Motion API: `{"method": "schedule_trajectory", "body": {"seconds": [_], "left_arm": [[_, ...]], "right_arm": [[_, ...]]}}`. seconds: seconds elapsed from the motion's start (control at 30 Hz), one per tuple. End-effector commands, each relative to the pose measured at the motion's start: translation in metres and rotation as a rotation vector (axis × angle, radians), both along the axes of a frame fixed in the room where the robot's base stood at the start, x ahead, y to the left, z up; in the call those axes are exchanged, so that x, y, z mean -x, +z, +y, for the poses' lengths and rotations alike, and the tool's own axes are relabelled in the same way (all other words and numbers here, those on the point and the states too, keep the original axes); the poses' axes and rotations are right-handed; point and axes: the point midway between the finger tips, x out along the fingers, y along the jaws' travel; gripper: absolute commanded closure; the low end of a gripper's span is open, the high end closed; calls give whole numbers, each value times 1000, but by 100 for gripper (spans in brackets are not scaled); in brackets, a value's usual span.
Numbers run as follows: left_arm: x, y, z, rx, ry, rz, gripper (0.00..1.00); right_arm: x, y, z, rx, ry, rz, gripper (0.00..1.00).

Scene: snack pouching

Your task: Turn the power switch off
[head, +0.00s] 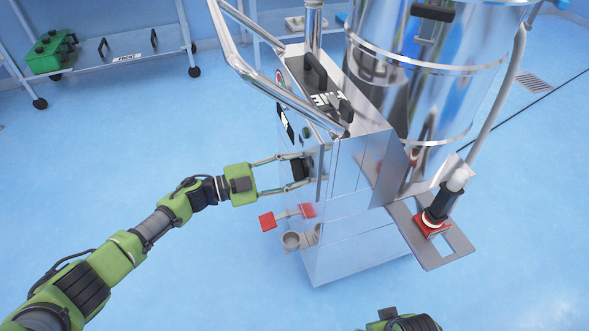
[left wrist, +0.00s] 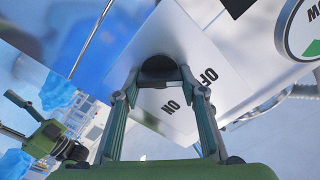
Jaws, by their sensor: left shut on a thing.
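The power switch is a dark knob (left wrist: 158,70) on a pale plate (left wrist: 176,35) marked ON and OFF. In the head view the dark switch (head: 298,169) is on the left side of the steel machine (head: 350,205). My left gripper (head: 306,170) reaches in from the left, with its fingers on either side of the knob. In the left wrist view the left gripper (left wrist: 158,82) is shut on the knob. The gripper hides part of the knob, and I cannot tell which mark it points to.
A shiny drum (head: 430,75) stands behind. The blue floor (head: 150,140) to the left is clear.

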Motion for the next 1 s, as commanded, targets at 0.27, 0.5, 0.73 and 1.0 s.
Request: {"method": "schedule_trajectory", "body": {"seconds": [0.27,0.5,0.73,1.0], "left_arm": [[0,-1,0,1,0,3,44],[0,0,1,0,0,1,44],[8,-1,27,-2,2,2,44],[27,-2,82,-1,2,3,44]], "right_arm": [[0,0,0,0,0,0,52],[0,0,0,-1,0,-1,52],[0,0,0,0,0,-1,52],[0,0,0,0,0,0,52]]}}
